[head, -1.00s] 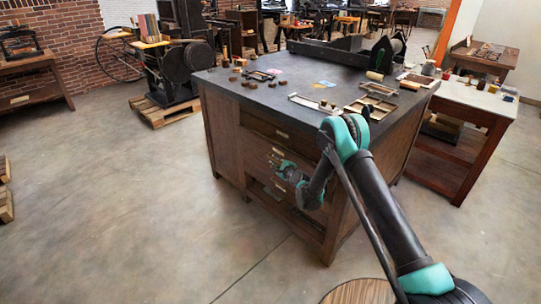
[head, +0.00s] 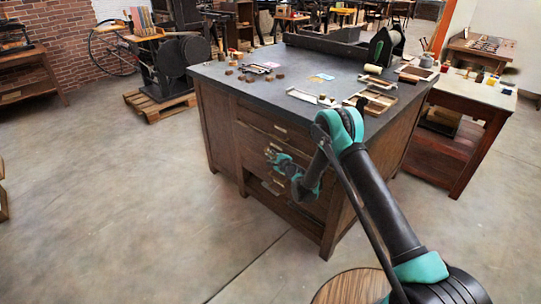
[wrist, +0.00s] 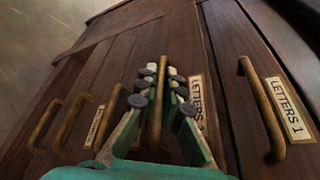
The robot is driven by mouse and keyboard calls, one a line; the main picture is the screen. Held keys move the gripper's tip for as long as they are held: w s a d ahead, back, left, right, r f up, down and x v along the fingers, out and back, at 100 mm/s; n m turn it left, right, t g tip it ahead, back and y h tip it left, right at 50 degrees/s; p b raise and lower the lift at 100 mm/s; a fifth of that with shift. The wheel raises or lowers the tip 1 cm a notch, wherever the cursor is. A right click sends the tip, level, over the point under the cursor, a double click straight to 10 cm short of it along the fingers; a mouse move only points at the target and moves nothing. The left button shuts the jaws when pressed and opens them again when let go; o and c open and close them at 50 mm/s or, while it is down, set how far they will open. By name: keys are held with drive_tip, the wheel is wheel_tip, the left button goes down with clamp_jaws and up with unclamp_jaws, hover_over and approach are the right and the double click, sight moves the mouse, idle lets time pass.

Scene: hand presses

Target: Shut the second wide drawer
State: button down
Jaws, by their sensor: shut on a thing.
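The wooden cabinet (head: 225,140) with a dark top stands in the middle of the head view, with a stack of wide drawers on its front. In the wrist view, the top drawer's label (wrist: 287,107) reads LETTERS 1. The second drawer's label (wrist: 197,98) reads LETTERS, with its number partly hidden by my finger. My gripper (wrist: 156,88) is shut on the second drawer's handle (wrist: 157,112), its fingers on either side of the bar. In the head view my gripper (head: 273,157) is at the drawer fronts. I cannot tell exactly how far the drawer stands out.
The top drawer's handle (wrist: 262,108) is beside my gripper, and lower handles (wrist: 73,122) are on the other side. Trays and small items lie on the cabinet top. A side table (head: 472,100) stands to the right. The floor at left (head: 110,220) is clear.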

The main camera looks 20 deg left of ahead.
sight(276, 151)
drive_tip(key=shift+w+d, duration=0.35)
drive_tip(key=shift+w, duration=0.45)
drive_tip(key=shift+w+d, duration=0.35)
drive_tip(key=shift+w, duration=0.45)
drive_tip(key=c, duration=1.9)
unclamp_jaws()
drive_tip(key=shift+d, duration=0.1)
drive_tip(key=v, duration=0.7)
drive_tip(key=shift+s+d, duration=0.1)
